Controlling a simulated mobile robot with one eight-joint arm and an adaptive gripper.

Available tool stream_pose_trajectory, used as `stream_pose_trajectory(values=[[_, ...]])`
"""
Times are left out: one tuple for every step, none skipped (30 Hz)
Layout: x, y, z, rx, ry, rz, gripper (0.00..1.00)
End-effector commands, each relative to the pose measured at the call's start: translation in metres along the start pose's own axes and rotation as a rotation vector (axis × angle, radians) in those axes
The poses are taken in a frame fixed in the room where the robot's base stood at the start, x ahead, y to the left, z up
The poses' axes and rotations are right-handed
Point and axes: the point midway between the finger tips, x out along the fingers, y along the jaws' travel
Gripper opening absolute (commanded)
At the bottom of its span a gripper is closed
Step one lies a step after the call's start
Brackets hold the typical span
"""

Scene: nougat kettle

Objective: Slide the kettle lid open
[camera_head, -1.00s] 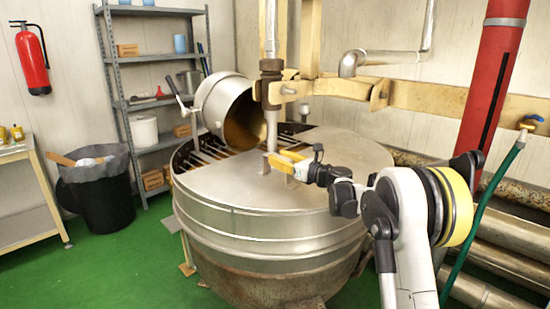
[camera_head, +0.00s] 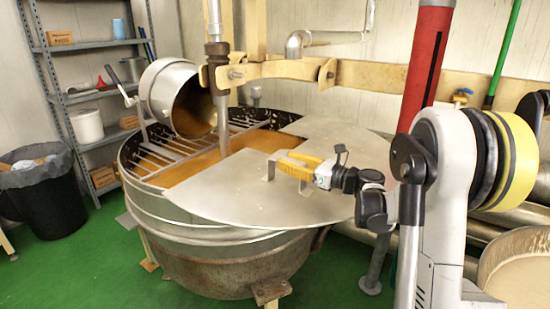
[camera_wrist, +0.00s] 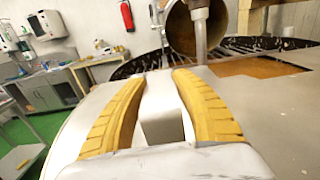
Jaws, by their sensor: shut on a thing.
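The kettle (camera_head: 210,260) is a large round metal vessel with a rusty lower body. Its flat silver lid (camera_head: 235,195) is slid to the right, overhanging the right side. The left and back part of the opening is uncovered, showing brown contents (camera_head: 190,172) and a slatted grate (camera_head: 160,155). My gripper (camera_head: 285,165), with yellow fingers, reaches from the right over the lid. It is shut on the lid's upright metal handle (camera_wrist: 160,112), which stands between the fingers in the wrist view. The hold's lower part is hidden in the head view.
A vertical stirrer shaft (camera_head: 221,100) goes down into the kettle. A tilted metal drum (camera_head: 178,95) hangs over the grate. A red pipe (camera_head: 425,70) stands behind my arm. A black bin (camera_head: 38,195) and shelves (camera_head: 95,75) are at the left. Green floor is clear in front.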

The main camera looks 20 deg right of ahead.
Motion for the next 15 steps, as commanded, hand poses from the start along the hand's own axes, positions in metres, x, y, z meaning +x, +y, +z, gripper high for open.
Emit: stream_pose_trajectory(values=[[-0.0033, -0.0008, 0.0008, 0.001, -0.001, -0.002, 0.0], [-0.0044, -0.0008, 0.0008, 0.001, -0.002, -0.002, 0.0], [-0.0053, -0.0006, 0.0009, 0.001, -0.002, -0.001, 0.0], [-0.0058, -0.0005, 0.0009, 0.001, -0.002, -0.001, 0.0], [-0.006, -0.0005, 0.001, 0.001, -0.002, -0.001, 0.0], [-0.0061, -0.0004, 0.001, 0.001, -0.002, -0.001, 0.0], [-0.0061, -0.0004, 0.0011, 0.001, -0.002, -0.001, 0.0], [-0.006, -0.0005, 0.0011, 0.001, -0.002, -0.001, 0.0], [-0.0059, -0.0005, 0.0011, 0.001, -0.002, -0.001, 0.0], [-0.0058, -0.0005, 0.0012, 0.001, -0.002, -0.001, 0.0], [-0.0058, -0.0005, 0.0012, 0.001, -0.002, -0.001, 0.0], [-0.0057, -0.0006, 0.0013, 0.001, -0.002, -0.001, 0.0], [-0.0057, -0.0006, 0.0013, 0.001, -0.003, -0.001, 0.0], [-0.0056, -0.0006, 0.0013, 0.001, -0.003, -0.001, 0.38], [-0.0056, -0.0006, 0.0013, 0.001, -0.003, -0.001, 0.5]])
